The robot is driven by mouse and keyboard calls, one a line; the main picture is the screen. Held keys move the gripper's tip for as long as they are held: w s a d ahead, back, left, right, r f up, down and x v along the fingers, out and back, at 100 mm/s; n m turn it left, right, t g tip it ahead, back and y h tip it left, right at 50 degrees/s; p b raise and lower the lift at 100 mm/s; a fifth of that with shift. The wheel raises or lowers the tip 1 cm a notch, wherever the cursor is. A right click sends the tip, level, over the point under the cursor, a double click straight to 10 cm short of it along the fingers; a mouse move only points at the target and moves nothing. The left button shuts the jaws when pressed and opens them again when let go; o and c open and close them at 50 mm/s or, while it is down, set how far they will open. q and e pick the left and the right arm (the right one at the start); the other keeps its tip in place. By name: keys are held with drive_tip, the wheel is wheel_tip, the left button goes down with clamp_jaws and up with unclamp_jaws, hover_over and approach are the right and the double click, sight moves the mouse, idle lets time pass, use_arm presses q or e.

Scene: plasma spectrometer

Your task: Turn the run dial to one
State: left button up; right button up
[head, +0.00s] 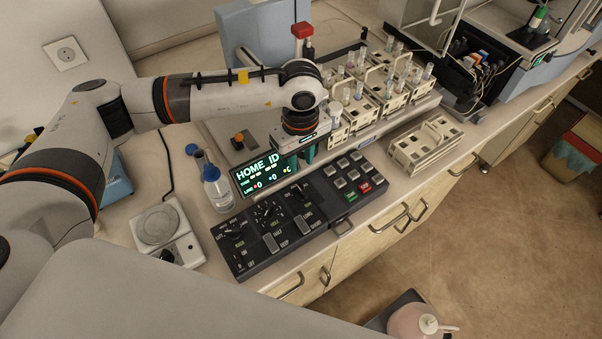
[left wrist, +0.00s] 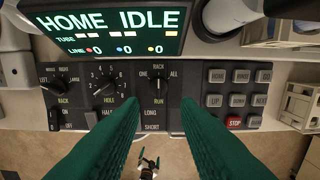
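The run dial (left wrist: 158,87) is a dark knob on the black control panel (left wrist: 60,85), with ONE at upper left, RACK at top, ALL at upper right and RUN below. Its knob looks upright, roughly toward RACK, but its pointer is hard to read. In the head view the dial (head: 299,191) sits on the panel below my gripper. My left gripper (head: 308,154) hangs pointing down above the panel's back edge. In the left wrist view its green fingers (left wrist: 160,104) are apart, one on each side of the dial column, with nothing between them. My right gripper is out of view.
The lit display (head: 265,172) reads HOME IDLE behind the panel. A hole dial (left wrist: 104,84) and a button pad (left wrist: 236,98) flank the run dial. A bottle (head: 218,190) stands left of the display. Tube racks (head: 425,147) stand to the right.

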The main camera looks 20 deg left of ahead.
sight(300, 190)
use_arm(q)
drive_tip(key=f+p, duration=0.1)
drive_tip(key=f, duration=0.1)
drive_tip(key=s+f, duration=0.1)
drive_tip(key=f, duration=0.1)
drive_tip(key=shift+d+f+p, duration=0.15)
drive_tip(key=shift+f+p, duration=0.2)
drive_tip(key=shift+f, duration=0.05)
drive_tip(key=f, duration=0.3)
drive_tip(key=f+p, duration=0.1)
drive_tip(key=f, duration=0.1)
drive_tip(key=shift+w, duration=0.35)
drive_tip(key=shift+s+f, duration=0.1)
drive_tip(key=shift+f, duration=0.2)
drive_tip(key=shift+c, duration=0.9)
clamp_jaws()
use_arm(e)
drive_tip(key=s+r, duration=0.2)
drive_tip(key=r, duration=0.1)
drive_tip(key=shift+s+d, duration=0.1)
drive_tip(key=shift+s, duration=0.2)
